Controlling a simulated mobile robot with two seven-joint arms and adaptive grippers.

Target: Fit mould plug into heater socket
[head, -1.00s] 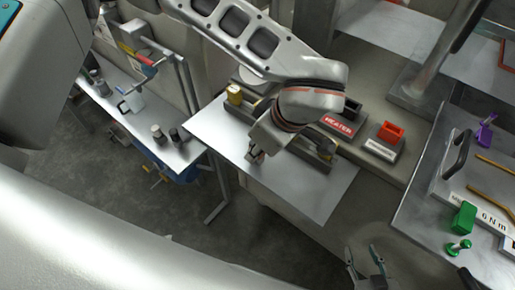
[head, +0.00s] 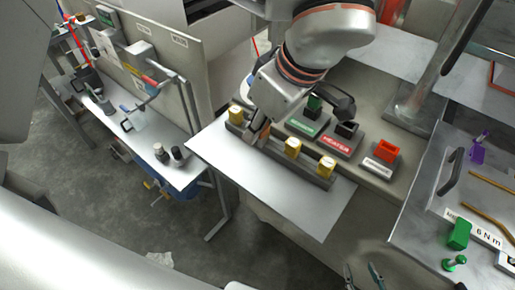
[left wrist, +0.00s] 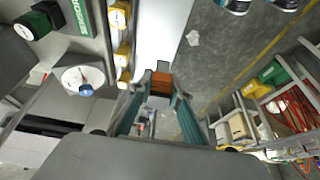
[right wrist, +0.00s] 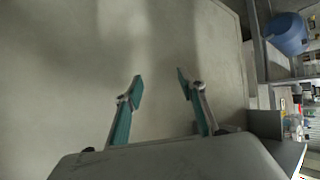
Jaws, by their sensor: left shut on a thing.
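My left gripper (head: 258,138) is at the dark rack (head: 270,152) in the head view. It is shut on an orange-brown block with a grey end, apparently the mould plug (left wrist: 161,82), in the left wrist view. In the head view the gripper mostly hides this plug, so I cannot tell whether it touches the rack. The heater socket (head: 346,129) is a black open box behind a red HEATER label (head: 336,146), to the right of my left gripper. My right gripper (head: 363,270) is open and empty at the bottom edge; its spread fingers show in the right wrist view (right wrist: 159,82).
Several yellow plugs (head: 293,147) stand in the rack. The pale sheet (head: 265,185) in front is clear. A grey tray (head: 415,215) with tools lies right.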

